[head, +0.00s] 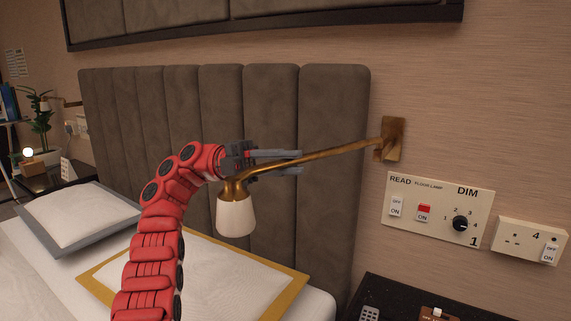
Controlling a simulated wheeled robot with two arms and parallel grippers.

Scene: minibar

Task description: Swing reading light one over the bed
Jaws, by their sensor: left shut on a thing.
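The reading light has a brass arm (330,150) that runs from a brass wall bracket (393,139) on the right, leftward in front of the grey headboard. Its white shade (235,216) hangs from the arm's left end, above the near side of the bed (187,262). My left gripper (285,163) reaches in from the left and is shut on the brass arm near the shade, with fingers above and below it. My right gripper is not in view.
The padded headboard (320,110) stands close behind the light. A switch panel (437,209) marked READ and DIM and a socket plate (528,240) are on the wall at right. A dark nightstand (385,290) holds a remote (369,314). Another wall light (62,102) is far left.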

